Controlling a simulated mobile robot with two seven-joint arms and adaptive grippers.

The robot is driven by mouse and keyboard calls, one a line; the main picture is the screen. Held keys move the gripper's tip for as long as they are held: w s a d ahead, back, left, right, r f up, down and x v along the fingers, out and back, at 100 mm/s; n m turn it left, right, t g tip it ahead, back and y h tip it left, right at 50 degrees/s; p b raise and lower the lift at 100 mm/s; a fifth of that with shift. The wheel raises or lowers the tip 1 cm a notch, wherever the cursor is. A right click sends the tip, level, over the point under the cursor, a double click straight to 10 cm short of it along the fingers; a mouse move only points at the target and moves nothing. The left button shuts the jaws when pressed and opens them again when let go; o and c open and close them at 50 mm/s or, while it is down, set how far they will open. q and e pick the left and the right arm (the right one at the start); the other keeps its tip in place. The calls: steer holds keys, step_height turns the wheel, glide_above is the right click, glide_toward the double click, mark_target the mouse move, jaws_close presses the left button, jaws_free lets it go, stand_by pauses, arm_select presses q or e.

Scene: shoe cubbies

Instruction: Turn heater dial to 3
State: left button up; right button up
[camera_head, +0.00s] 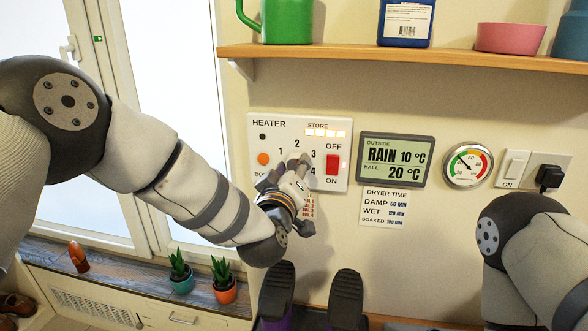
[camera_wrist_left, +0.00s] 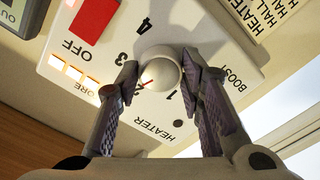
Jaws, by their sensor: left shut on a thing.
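The white heater panel (camera_head: 258,180) is on the wall, with numbers, an orange lamp, a lit STORE bar and a red OFF/ON switch (camera_head: 333,165). Its round white dial (camera_wrist_left: 160,75) shows in the left wrist view. The dial's red mark points at about 2. My left gripper (camera_wrist_left: 160,64) has a finger on each side of the dial and is shut on it.
A wooden shelf (camera_head: 400,57) with a green can (camera_head: 288,22) and a blue bottle (camera_head: 405,25) is above the panel. A weather display (camera_head: 394,160) and round gauge (camera_head: 468,165) are to its right. Potted plants (camera_head: 224,285) are lower left.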

arm_select(q)
steer(key=m, duration=0.4)
steer(key=shift+r+m, duration=0.1)
steer(key=shift+m, duration=1.7)
steer(key=o, duration=1.2)
steer(key=shift+c, duration=0.2)
